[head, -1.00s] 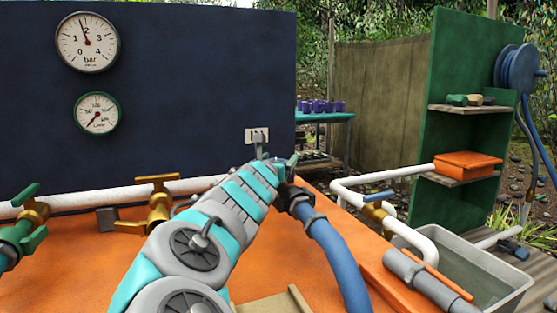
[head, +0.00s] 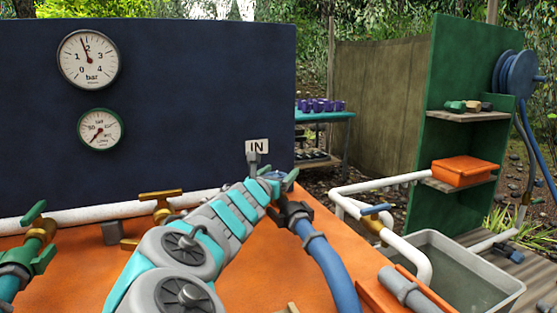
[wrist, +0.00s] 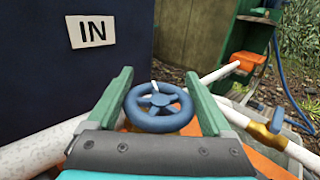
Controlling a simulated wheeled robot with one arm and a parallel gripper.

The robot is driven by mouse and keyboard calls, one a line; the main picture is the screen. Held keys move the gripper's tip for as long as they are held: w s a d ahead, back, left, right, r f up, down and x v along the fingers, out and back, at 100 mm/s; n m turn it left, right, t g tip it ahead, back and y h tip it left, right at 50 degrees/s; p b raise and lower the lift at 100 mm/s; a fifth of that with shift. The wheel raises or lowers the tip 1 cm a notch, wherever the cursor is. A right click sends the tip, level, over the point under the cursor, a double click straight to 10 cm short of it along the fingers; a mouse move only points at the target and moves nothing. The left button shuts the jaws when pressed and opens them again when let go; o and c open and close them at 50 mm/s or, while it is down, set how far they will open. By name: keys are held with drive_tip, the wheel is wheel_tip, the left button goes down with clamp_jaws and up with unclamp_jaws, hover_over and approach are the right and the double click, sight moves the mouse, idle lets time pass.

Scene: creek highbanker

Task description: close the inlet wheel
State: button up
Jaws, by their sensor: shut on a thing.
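The inlet wheel (wrist: 158,108) is a blue spoked handwheel below the white IN sign (wrist: 91,30). In the wrist view it sits between the two green fingers of my gripper (wrist: 157,78), one on each side of its rim. My gripper is shut on the wheel. In the head view my gripper (head: 275,178) is at the far right end of the orange bench, and only a little blue of the wheel shows there. The wheel's stem and valve body are mostly hidden behind my gripper.
A blue hose (head: 328,262) runs down right beside my gripper. A dark blue panel (head: 190,110) with two gauges stands behind. Brass valves (head: 160,204) and a white pipe are to the left. A grey tub (head: 470,275) and green shelf (head: 465,150) stand right.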

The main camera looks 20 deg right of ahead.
drive_tip(key=shift+m+g+h+p, duration=0.7)
drive_tip(key=shift+g+p, duration=0.1)
drive_tip(key=shift+p, duration=0.15)
drive_tip(key=shift+s+d+f+m+g+h, duration=0.1)
drive_tip(key=shift+s+d+m+g+h, duration=0.1)
drive_tip(key=shift+m+g+h, duration=0.65)
drive_tip(key=shift+s+d+m+g+h, duration=0.15)
drive_tip(key=shift+m+g+h, duration=0.2)
drive_tip(key=shift+m+g, duration=0.55)
drive_tip(key=shift+a+g, duration=0.1)
drive_tip(key=shift+g, duration=0.35)
drive_tip(key=shift+s+g, duration=0.1)
drive_tip(key=shift+g, duration=0.2)
drive_tip(key=o, duration=1.1)
drive_tip(key=shift+o, duration=0.2)
drive_tip(key=shift+r, duration=0.25)
